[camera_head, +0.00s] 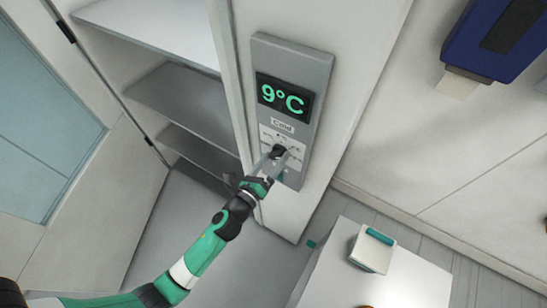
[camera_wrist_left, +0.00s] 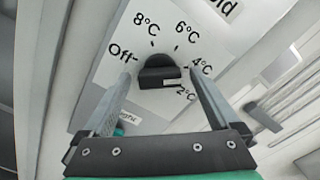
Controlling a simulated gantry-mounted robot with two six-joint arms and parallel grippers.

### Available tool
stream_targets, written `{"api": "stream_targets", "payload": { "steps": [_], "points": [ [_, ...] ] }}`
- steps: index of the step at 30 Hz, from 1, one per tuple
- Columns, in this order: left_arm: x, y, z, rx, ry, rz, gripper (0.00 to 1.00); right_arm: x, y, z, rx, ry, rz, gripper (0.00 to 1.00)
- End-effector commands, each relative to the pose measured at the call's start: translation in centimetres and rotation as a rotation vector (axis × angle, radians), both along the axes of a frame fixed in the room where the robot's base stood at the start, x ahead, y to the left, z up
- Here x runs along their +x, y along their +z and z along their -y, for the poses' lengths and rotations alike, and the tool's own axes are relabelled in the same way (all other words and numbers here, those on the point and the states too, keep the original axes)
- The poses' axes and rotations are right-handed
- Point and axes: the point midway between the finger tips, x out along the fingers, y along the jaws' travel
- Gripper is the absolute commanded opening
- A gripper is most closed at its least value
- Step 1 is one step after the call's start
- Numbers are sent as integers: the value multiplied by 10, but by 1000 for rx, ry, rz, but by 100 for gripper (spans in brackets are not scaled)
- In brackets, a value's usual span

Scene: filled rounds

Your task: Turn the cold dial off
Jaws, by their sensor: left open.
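The cold dial (camera_head: 278,151) is a small black knob on the white label plate of a grey control panel. In the left wrist view the dial (camera_wrist_left: 160,70) sits among the marks Off, 8°C, 6°C, 4°C and 2°C, with Off at its left. A small pale mark shows on its lower right side; I cannot tell for sure which setting it points to. My left gripper (camera_head: 273,162) is open, with one finger on each side of the dial. In the wrist view the gripper (camera_wrist_left: 158,84) shows gaps between both fingers and the knob. My right gripper is out of view.
The grey panel (camera_head: 316,78) carries a display (camera_head: 283,98) reading 9°C and a "Cold" label. An open cabinet with shelves (camera_head: 185,100) stands to the left. A blue box (camera_head: 500,35) hangs at upper right.

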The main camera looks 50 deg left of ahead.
Motion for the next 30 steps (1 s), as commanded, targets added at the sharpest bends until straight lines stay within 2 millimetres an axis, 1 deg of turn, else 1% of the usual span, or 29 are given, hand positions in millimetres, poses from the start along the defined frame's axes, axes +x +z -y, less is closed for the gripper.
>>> {"api": "stream_targets", "payload": {
  "steps": [7,8,9,14,15,17,21,22,30],
  "points": [
    [2,0,-1,0,0,0,95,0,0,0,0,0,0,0],
    [2,0,0,0,0,0,91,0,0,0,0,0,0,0],
    [2,0,0,0,0,0,84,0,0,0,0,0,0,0],
    [1,0,0,0,0,0,55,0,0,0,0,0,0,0],
    [1,0,0,0,0,0,48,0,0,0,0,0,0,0],
    [1,0,0,0,0,0,37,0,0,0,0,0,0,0],
    [1,0,-1,0,0,0,12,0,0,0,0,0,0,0],
    [1,0,-1,0,0,0,9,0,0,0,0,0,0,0],
    [1,0,-1,-24,0,7,9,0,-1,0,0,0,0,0]
  ]
}}
